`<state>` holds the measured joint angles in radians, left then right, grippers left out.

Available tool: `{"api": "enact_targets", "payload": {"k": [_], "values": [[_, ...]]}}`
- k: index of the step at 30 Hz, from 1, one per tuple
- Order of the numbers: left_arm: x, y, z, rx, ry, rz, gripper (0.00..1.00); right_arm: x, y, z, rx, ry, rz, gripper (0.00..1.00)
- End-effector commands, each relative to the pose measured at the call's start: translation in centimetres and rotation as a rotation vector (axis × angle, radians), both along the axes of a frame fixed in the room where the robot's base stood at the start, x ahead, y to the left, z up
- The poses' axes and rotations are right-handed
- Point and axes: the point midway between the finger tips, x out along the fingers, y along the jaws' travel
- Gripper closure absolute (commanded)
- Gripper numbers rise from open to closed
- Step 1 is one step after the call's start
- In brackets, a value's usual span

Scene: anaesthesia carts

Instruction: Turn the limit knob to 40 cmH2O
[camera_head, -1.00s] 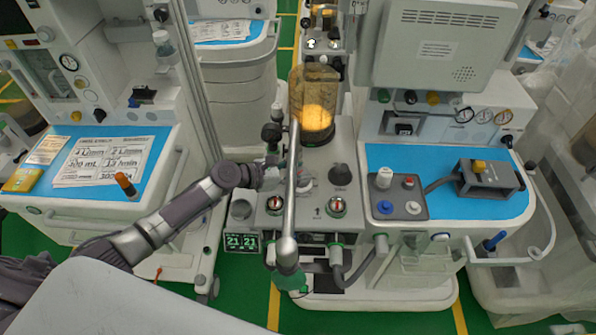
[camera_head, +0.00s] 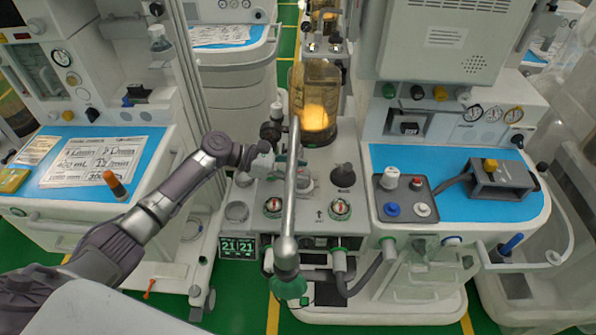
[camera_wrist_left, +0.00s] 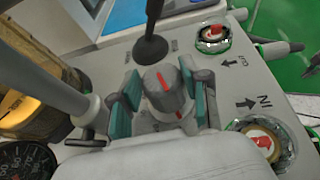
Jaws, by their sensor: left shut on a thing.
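The limit knob (camera_wrist_left: 165,85) is grey with red marks, and shows in the left wrist view on the light grey panel. My left gripper (camera_wrist_left: 160,108) has its teal-padded fingers on either side of the knob and is shut on it. In the head view my left gripper (camera_head: 283,166) reaches the panel (camera_head: 318,180) from the left, and the metal pole in front hides part of it and most of the knob (camera_head: 304,183). I cannot read the knob's scale. My right gripper is not in view.
A metal pole (camera_head: 291,190) with a green lower end stands before the panel. A black lever knob (camera_head: 343,175) and two red-marked ports (camera_head: 273,207) (camera_head: 340,208) are close by. An amber-lit canister (camera_head: 317,105) stands behind. A display (camera_head: 238,246) reads 21 21.

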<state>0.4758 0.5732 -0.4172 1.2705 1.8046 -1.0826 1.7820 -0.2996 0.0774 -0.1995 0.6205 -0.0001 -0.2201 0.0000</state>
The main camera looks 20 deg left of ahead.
Motion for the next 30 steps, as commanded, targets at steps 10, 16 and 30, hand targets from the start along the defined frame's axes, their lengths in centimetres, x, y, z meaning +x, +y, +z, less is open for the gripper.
{"api": "enact_targets", "payload": {"k": [10, 16, 30], "values": [[0.0, 0.0, -0.1, 0.001, 0.001, 0.000, 0.28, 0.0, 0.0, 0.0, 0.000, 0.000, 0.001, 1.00], [-0.1, 0.3, 0.1, 0.000, 0.002, 0.002, 0.28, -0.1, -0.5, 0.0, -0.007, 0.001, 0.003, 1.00], [-3.0, 7.9, 3.3, 0.004, 0.002, 0.002, 0.28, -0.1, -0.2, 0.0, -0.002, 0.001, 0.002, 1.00]]}}
